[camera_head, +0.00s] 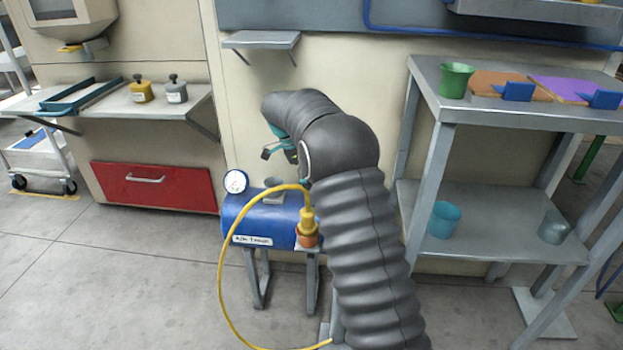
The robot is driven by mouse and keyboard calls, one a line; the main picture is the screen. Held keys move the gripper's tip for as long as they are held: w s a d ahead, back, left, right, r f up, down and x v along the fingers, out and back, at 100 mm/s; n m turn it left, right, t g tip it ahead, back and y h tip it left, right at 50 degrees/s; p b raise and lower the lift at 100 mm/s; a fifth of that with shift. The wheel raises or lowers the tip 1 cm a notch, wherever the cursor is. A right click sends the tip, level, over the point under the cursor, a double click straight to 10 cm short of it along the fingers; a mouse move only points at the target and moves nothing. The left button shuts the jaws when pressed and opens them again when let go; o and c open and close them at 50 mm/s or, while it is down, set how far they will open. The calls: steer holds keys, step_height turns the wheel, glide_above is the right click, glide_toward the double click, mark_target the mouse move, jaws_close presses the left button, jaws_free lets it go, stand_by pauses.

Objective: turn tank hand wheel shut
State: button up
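The blue air tank (246,220) lies on its side on a grey stand in the middle of the view, with a white label on its front. A round white gauge (236,181) stands at its left end. A small grey fitting (273,191) sits on top; I cannot tell whether it is the hand wheel. A yellow connector (307,220) with an orange base is at the tank's right end. My gripper (279,154) is above and behind the tank, apart from it. It is small and partly hidden by my arm, so its opening is unclear.
A yellow hose (222,285) loops from the connector down to the floor. A grey shelf rack (436,165) with cups and trays stands at the right. A small wall shelf (261,40) is above my gripper. A bench (110,104) with weights is at the left.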

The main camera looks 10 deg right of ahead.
steer(key=shift+r, duration=0.1)
steer(key=v, duration=0.7)
steer(key=shift+a+r, duration=0.1)
steer(key=shift+a, duration=0.05)
